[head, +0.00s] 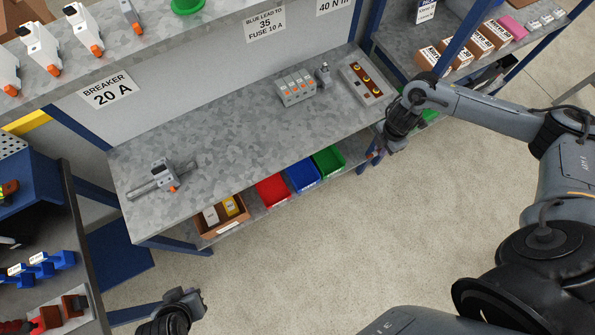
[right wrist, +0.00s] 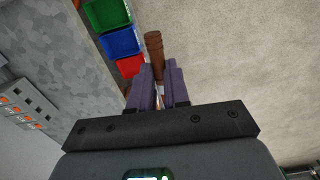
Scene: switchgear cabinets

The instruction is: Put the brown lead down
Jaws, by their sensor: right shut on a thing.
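My right gripper (head: 374,155) is just off the front edge of the metal bench, near its right end. In the right wrist view its two purple-grey fingers (right wrist: 164,88) are shut on the brown lead (right wrist: 154,46). A ribbed brown part of the lead sticks out beyond the fingertips, over the pale floor; the rest is hidden between the fingers. I cannot make out the lead in the head view. My left arm's end (head: 172,312) shows at the bottom left, clear of the bench; its fingers cannot be made out.
The grey bench top (head: 230,130) has wide bare room in its middle. A clamp-like device (head: 160,178) lies at its left, a terminal block (head: 296,88) and a socket panel (head: 364,82) at its right. Red (head: 272,190), blue (head: 303,175) and green (head: 328,160) bins sit below.

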